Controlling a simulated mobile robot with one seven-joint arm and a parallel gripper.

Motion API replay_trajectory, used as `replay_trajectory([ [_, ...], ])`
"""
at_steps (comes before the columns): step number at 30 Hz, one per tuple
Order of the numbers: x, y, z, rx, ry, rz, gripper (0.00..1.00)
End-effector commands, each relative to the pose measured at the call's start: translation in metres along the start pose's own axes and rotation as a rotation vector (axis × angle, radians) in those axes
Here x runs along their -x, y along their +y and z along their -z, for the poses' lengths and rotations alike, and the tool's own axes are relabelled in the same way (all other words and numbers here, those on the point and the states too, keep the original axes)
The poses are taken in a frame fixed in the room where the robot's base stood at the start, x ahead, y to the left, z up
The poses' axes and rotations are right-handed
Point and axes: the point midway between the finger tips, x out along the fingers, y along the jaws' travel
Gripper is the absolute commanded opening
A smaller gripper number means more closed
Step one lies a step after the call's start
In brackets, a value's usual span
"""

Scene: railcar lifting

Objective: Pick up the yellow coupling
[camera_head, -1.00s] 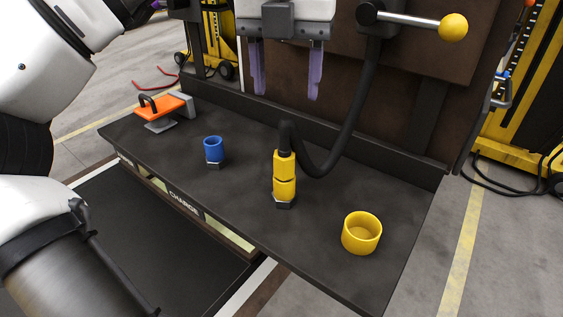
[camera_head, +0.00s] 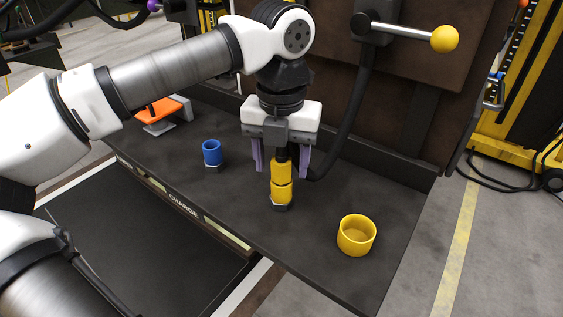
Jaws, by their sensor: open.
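The yellow coupling (camera_head: 281,183) stands upright on a metal nut-like fitting on the dark bench. A black hose joins its top and curves up to the right. My gripper (camera_head: 280,172) points down over the coupling, with its purple fingers spread. One finger shows on each side of the coupling's top in the picture, with gaps between. The hose's upper end at the coupling is partly hidden behind my gripper. Whether the fingers are level in depth with the coupling I cannot tell.
A yellow open cup (camera_head: 356,236) stands at the right of the dark bench (camera_head: 320,240). A blue cup-like fitting (camera_head: 211,153) is at the left, with an orange-handled piece (camera_head: 160,112) behind it. A lever with a yellow knob (camera_head: 444,39) sticks out at upper right.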

Motion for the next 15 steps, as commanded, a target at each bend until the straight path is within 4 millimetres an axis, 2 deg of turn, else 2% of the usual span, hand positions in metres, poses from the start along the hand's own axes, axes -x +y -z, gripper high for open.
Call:
replay_trajectory([
  [8,-0.0063,0.0000,0.0002,0.000,0.001,0.001,0.57],
  [15,-0.0060,-0.0001,0.0001,0.000,0.000,0.001,0.28],
])
